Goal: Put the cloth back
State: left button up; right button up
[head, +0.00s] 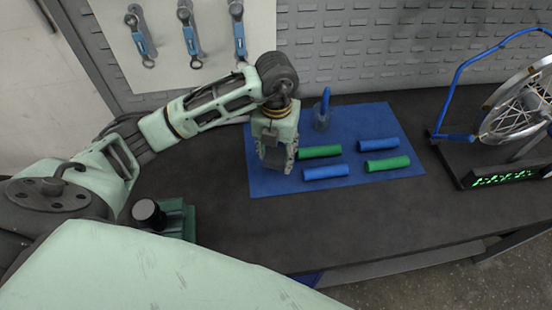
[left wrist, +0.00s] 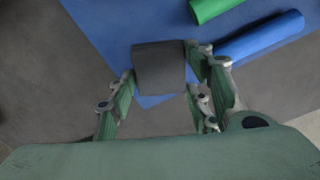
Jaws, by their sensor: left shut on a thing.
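My left gripper (head: 276,160) reaches down over the left part of a blue mat (head: 270,186) on the dark workbench. In the left wrist view my left gripper (left wrist: 160,72) is shut on a dark grey, block-like piece that looks like the folded cloth (left wrist: 160,65). The cloth sits between the fingers, over the mat's edge (left wrist: 110,28). Whether it touches the mat or bench I cannot tell. In the head view the fingers mostly hide it. My right gripper is not in view.
Green and blue rolls (head: 326,172) lie on the mat, right of my gripper. A wheel stand (head: 500,150) is at right. The front bench is clear.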

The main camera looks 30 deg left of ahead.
aim_at(276, 156)
pick_arm(q)
notch_tip(276, 156, down, 3)
jog(key=shift+f+p, duration=0.2)
jog(key=shift+p, duration=0.4)
jog(key=shift+f, duration=0.5)
jog(key=o, duration=1)
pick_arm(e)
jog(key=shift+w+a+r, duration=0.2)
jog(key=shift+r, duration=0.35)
